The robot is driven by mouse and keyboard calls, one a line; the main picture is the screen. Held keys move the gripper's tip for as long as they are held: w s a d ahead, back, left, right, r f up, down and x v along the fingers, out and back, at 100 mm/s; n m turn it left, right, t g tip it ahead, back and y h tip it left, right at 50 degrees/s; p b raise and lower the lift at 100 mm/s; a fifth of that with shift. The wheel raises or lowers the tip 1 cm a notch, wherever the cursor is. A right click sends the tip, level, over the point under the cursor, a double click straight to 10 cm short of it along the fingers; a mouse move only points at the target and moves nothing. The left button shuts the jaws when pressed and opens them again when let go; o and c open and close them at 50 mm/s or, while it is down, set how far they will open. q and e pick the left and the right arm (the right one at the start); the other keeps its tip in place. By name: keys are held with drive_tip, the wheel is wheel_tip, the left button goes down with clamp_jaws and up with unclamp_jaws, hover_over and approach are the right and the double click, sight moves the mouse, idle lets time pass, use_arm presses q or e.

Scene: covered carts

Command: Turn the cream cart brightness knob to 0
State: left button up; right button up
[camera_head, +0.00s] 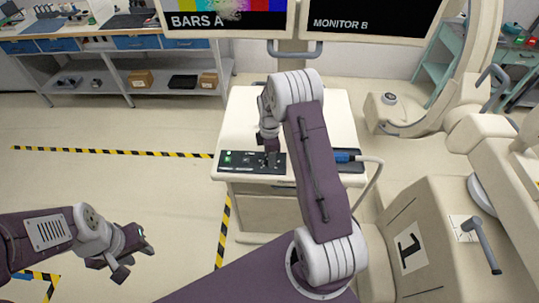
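The cream cart (240,115) stands in the centre of the head view, with a black control panel (232,160) along its front edge. The panel carries a small green-lit spot at its left; the brightness knob and its setting are too small or hidden to tell. My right gripper (271,157) points down at the panel, touching it or just above it; its fingers are too small to tell open from shut. My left gripper (134,262) is low at the left over the floor, fingers apart and empty, away from the cart.
Two monitors, BARS A (225,20) and MONITOR B (370,25), hang above the cart. A blue-ended probe (345,156) with a cable lies at the cart's right front. A large cream machine (415,240) crowds the right. Floor at left is clear, with striped tape (110,152).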

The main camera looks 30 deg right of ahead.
sight(261, 165)
drive_tip(key=shift+w+r, duration=0.1)
drive_tip(key=shift+r, duration=0.15)
wheel_tip(261, 165, up, 9)
drive_tip(key=b, duration=0.2)
drive_tip(key=shift+f, duration=0.15)
drive_tip(key=shift+a+f, duration=0.1)
drive_tip(key=s+a+r+b, duration=0.2)
drive_tip(key=s+a+b, duration=0.2)
drive_tip(key=s+a, duration=0.3)
drive_tip(key=s+a+f+m, duration=0.2)
drive_tip(key=s+f+m, duration=0.1)
drive_tip(key=s+m, duration=0.3)
drive_tip(key=s+a+f+m+t, duration=0.1)
drive_tip(key=s+a+f+m, duration=0.1)
drive_tip(key=s+m, duration=0.3)
drive_tip(key=f+m, duration=0.1)
drive_tip(key=m, duration=0.3)
drive_tip(key=shift+s+f, duration=0.2)
drive_tip(key=shift+s, duration=0.2)
